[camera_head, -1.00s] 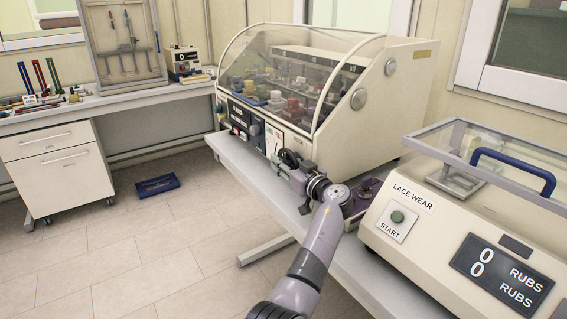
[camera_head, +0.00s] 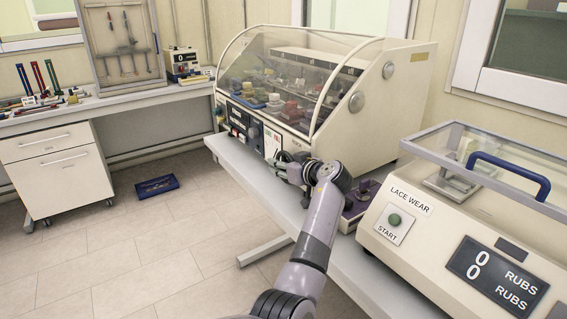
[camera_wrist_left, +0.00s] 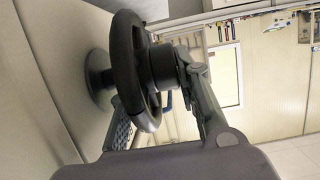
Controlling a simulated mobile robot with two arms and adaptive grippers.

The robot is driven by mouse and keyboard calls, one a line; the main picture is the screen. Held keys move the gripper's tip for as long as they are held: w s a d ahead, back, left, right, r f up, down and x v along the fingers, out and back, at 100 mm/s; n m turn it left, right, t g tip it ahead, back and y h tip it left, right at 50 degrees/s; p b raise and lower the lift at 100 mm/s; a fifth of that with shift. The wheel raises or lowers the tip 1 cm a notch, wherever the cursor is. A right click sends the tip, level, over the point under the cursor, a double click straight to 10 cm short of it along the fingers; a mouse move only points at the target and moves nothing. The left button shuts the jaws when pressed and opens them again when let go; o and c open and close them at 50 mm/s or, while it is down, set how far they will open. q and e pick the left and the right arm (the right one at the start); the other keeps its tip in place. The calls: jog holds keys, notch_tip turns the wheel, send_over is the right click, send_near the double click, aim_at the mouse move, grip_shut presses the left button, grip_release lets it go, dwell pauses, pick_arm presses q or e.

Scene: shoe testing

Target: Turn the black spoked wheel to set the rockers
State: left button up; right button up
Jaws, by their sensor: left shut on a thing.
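The black spoked wheel (camera_wrist_left: 126,70) is mounted on a round grey hub on the pale front panel of the hooded machine. It fills the left middle of the left wrist view, and only a dark bit of it shows in the head view. My left gripper (camera_wrist_left: 160,104) has its fingers on either side of the wheel's rim and is shut on it. In the head view my left gripper (camera_head: 284,166) is at the machine's front, mostly behind its own wrist. The rockers (camera_head: 275,102), with coloured pieces on them, sit under the clear hood. My right gripper is not in view.
The lace wear machine (camera_head: 372,238) with its clear cover and blue handle stands close on the right. A purple fixture (camera_head: 358,203) lies on the bench beside my wrist. A blue tray (camera_head: 157,186) is on the floor.

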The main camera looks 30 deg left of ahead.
pick_arm(q)
jog(key=g+h+p, duration=0.1)
jog(key=h+p, duration=0.1)
jog(key=g+h+p, duration=0.1)
jog(key=p, duration=0.1)
jog(key=shift+a+h, duration=0.4)
jog(key=shift+f+g+h+p, duration=0.3)
jog(key=shift+g+h+p, duration=0.1)
jog(key=shift+h+p, duration=0.5)
jog(key=shift+s+a+f, duration=0.1)
jog(key=shift+f, duration=0.1)
jog(key=o, duration=1)
jog(key=shift+s+a, duration=0.1)
jog(key=shift+a, duration=0.05)
jog(key=shift+r, duration=0.2)
